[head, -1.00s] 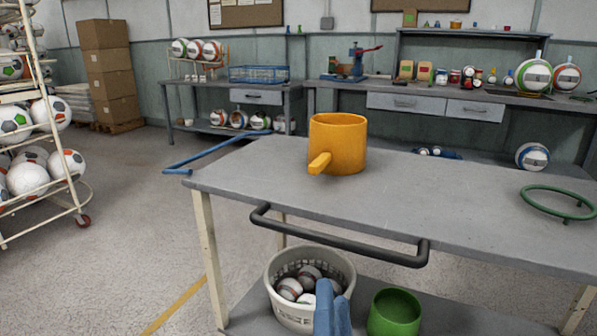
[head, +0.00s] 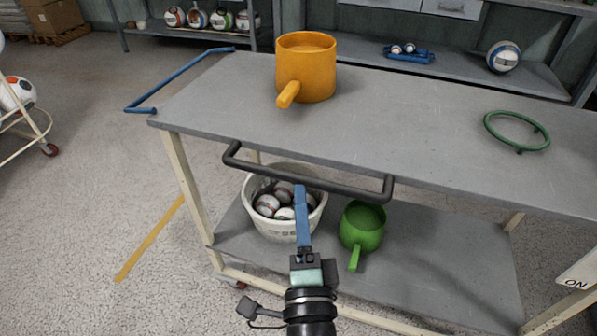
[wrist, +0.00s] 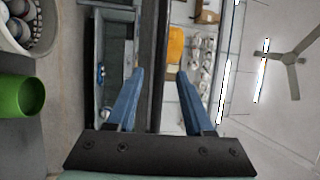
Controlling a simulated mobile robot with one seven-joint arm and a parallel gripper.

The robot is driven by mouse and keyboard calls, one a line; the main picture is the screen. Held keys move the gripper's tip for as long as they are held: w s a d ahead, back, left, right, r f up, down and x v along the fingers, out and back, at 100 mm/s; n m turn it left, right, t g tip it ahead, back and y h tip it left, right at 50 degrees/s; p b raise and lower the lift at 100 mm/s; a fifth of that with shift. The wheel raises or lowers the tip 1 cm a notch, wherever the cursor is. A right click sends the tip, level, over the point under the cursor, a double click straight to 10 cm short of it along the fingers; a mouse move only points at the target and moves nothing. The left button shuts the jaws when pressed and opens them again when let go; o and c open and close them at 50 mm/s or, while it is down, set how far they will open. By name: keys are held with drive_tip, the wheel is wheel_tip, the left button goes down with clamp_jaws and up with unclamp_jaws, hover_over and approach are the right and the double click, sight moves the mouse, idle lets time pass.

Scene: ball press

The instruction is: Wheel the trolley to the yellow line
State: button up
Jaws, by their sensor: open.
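The trolley (head: 400,140) has a grey top, cream legs and a lower shelf. A black bar handle (head: 300,180) runs along its near side, and a blue handle (head: 180,80) sticks out at its left end. The yellow line (head: 150,240) lies on the floor left of the trolley. My gripper (head: 300,188) is at the black handle in the head view, near its middle. In the wrist view my gripper (wrist: 160,75) is open, with the dark bar (wrist: 158,40) showing between its blue fingers. I cannot tell whether they touch it.
An orange pot (head: 305,75) and a green ring stand (head: 517,132) are on the trolley top. A basket of balls (head: 280,223) and a green pot (head: 362,228) are on the lower shelf. A ball rack (head: 30,125) stands at left. Floor at left is open.

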sight(299, 175)
drive_tip(key=shift+x, duration=3)
clamp_jaws()
